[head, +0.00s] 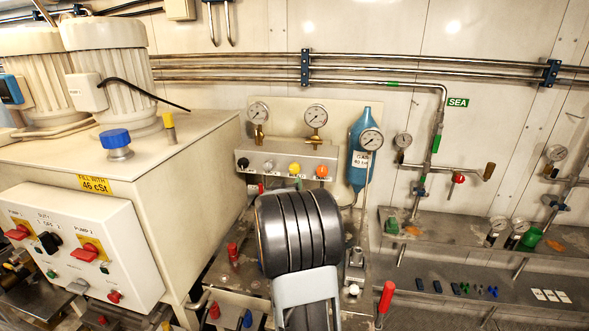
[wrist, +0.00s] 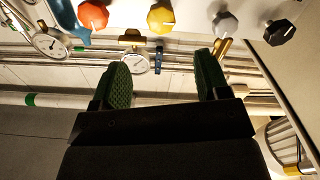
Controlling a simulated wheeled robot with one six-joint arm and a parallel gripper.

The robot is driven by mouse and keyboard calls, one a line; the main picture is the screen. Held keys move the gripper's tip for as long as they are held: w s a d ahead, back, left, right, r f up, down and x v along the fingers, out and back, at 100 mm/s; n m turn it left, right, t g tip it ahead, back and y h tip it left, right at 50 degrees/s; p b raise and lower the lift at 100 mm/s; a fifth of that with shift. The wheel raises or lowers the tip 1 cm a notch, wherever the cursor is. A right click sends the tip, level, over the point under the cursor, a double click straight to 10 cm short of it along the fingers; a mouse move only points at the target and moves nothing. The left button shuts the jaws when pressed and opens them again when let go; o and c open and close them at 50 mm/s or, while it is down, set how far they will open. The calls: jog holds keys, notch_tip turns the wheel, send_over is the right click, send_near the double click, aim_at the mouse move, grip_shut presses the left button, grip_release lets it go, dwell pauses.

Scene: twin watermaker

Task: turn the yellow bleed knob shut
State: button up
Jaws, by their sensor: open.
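The yellow bleed knob (head: 294,169) sits on the front of a pale valve block (head: 262,160), between a grey-white knob (head: 268,166) and an orange knob (head: 321,170). In the wrist view the yellow knob (wrist: 160,18) is near the top edge. My gripper (wrist: 161,72) is open and empty there, with its two green-padded fingers apart. The knob shows past the fingertips, roughly in line with the gap between them, and looks clear of both. In the head view my dark arm link stands below the block, and my gripper cannot be made out.
A black knob (head: 243,163) is at the block's left end. Two gauges (head: 316,116) stand above the block. A blue cylinder (head: 361,150) and a gauge on a thin stem (head: 371,140) are close on the right. A cream tank cabinet (head: 190,170) fills the left.

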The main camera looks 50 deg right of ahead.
aim_at(294, 171)
jog(key=p+x, duration=0.3)
jog(key=x, duration=0.8)
jog(key=shift+w+d, duration=0.15)
jog(key=shift+d, duration=0.1)
jog(key=shift+c, duration=0.3)
jog(key=c, duration=0.9)
jog(key=shift+f, duration=0.1)
